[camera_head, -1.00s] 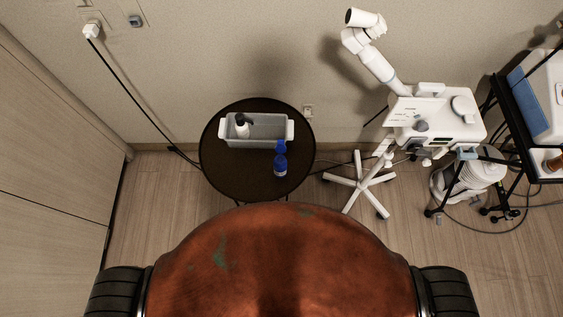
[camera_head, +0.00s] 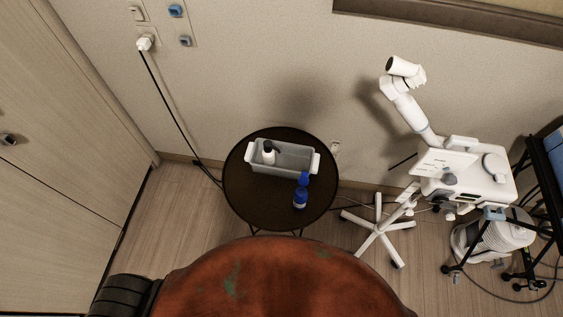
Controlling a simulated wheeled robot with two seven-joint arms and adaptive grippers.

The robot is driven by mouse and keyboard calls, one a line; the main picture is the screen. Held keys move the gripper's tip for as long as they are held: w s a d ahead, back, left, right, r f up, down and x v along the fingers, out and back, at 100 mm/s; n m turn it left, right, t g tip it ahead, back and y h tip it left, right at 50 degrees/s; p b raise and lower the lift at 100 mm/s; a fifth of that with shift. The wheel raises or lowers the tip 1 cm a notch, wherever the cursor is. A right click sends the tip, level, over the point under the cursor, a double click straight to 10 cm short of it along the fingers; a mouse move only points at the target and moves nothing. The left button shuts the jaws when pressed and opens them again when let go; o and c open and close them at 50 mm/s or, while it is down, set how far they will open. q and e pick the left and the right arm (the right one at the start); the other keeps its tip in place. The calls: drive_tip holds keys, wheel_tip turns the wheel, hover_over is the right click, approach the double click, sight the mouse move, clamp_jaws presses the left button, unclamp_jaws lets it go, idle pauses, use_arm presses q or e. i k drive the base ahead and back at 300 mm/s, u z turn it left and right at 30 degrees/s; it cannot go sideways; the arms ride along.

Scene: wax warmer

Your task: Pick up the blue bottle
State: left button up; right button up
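The blue bottle (camera_head: 300,199) stands on the dark round table (camera_head: 245,200), in front of the right part of a grey tray. It has a blue cap or pump top and a pale label band low on its body. Neither of my grippers shows in the head view, so I cannot see whether they are open or shut.
The grey tray (camera_head: 285,172) with white handles stands on the table and holds a white bottle with a black pump (camera_head: 268,156). A white wheeled steamer stand (camera_head: 465,180) is to the right. A black cord (camera_head: 180,118) runs from the wall to behind the table.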

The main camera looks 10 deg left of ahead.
sight(300, 196)
drive_tip(key=z, duration=2.15)
drive_tip(key=k, duration=0.75)
drive_tip(key=u, duration=1.55)
